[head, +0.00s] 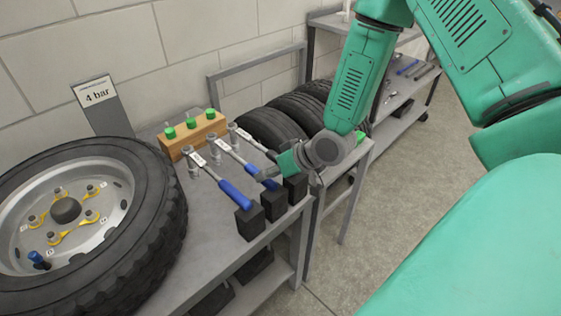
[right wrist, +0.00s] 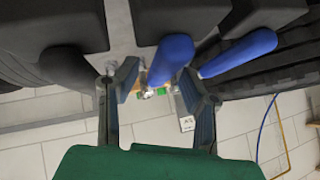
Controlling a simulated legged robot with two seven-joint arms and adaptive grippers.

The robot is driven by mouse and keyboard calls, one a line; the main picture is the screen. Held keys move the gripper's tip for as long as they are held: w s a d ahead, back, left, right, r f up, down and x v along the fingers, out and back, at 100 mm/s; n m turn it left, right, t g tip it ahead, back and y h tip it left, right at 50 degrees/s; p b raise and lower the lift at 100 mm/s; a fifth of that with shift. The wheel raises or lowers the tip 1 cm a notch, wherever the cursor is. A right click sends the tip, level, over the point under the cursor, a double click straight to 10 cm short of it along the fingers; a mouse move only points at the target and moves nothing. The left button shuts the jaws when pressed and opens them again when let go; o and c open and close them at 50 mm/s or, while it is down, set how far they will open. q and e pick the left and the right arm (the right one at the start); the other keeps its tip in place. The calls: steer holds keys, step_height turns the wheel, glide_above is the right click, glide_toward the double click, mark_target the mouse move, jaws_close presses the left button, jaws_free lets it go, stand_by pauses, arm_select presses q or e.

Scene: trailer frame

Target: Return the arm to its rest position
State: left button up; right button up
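My right gripper (head: 272,171) hangs by the front ends of the torque wrenches on the grey bench. In the right wrist view its two fingers (right wrist: 158,82) stand apart, with no object clamped between them. A blue wrench handle (right wrist: 170,58) shows just past the fingertips; I cannot tell whether they touch it. In the head view, the near blue-handled wrench (head: 234,194) and the middle wrench (head: 232,155) lean on black blocks. The far wrench (head: 250,138) has a dark handle, partly hidden by the gripper. My left gripper is not in view.
A large wheel (head: 158,230) fills the bench's left. Behind are a wooden block with green-topped pieces (head: 192,133) and a "4 bar" sign (head: 96,93). Tyres (head: 270,128) stand on a rack beyond. Shelves (head: 395,105) stand farther back. The floor (head: 400,190) at right is clear.

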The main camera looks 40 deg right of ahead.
steer(key=v, duration=0.6)
steer(key=shift+a+r, duration=0.1)
steer(key=shift+a, duration=0.2)
steer(key=shift+s+d+r, duration=0.25)
steer(key=s+a+f+g+h, duration=0.2)
steer(key=s+a+f+g, duration=0.1)
steer(key=s+f, duration=0.5)
steer(key=s+a+f+n+g+h, duration=0.1)
steer(key=s+a+f+g, duration=0.3)
steer(key=s+f, duration=0.5)
steer(key=s+h, duration=0.1)
steer(key=s, duration=0.4)
steer(key=shift+s+f, duration=0.25)
steer(key=shift+w+a, duration=0.15)
steer(key=shift+a, duration=0.1)
